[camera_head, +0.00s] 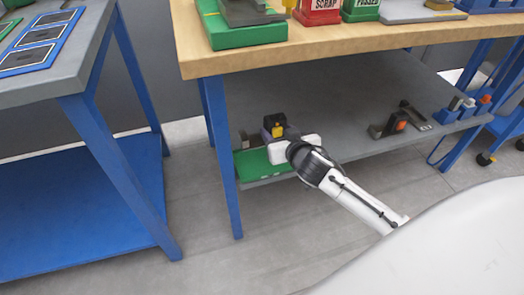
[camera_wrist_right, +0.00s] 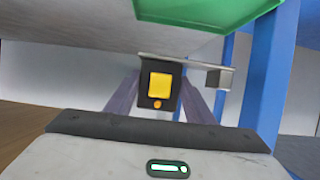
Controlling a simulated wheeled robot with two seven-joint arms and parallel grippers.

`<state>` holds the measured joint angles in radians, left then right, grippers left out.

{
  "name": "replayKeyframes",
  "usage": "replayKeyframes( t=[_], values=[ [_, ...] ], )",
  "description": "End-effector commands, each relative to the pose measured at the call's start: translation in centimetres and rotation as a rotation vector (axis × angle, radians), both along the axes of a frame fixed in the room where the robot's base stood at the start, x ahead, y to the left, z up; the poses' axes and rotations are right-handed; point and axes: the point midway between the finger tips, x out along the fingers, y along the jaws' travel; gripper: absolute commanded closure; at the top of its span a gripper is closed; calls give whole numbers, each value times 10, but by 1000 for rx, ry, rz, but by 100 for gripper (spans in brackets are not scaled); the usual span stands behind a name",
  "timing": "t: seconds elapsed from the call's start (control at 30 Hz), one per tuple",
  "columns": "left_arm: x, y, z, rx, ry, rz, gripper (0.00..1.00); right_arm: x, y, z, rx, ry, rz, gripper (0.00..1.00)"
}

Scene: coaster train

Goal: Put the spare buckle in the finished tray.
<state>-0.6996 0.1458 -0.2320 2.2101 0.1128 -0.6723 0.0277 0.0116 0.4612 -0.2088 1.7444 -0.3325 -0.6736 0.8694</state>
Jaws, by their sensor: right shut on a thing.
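A black buckle with a yellow button (camera_head: 277,131) is held by my right gripper (camera_head: 276,136) over the lower shelf of the wooden-topped bench. In the right wrist view the buckle (camera_wrist_right: 148,86) sits between the two fingers (camera_wrist_right: 160,88), with a metal strip reaching out to the right. A green tray (camera_head: 248,164) lies on the lower shelf at its left front corner, just under and beside the gripper, which hides part of it. A green surface also shows at the top of the right wrist view (camera_wrist_right: 205,10). I cannot read a label on this tray. My left gripper is not in view.
The lower shelf (camera_head: 340,85) has free room behind the gripper. A dark fixture with an orange part (camera_head: 398,122) stands to the right on it. A blue bench leg (camera_head: 222,150) rises close to the tray. Red and green bins (camera_head: 318,12) stand on the wooden top.

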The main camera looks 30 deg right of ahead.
Motion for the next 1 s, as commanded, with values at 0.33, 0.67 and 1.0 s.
replayKeyframes(
  t=[0.33, 0.67, 1.0],
  values=[
    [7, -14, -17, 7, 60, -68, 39, 0, 1, -52, 0, -2, 1, 90],
    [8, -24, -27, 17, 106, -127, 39, 0, 0, -88, 0, -2, 1, 90],
    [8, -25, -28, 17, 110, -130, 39, 0, 1, -90, 1, -2, 1, 90]
  ],
)
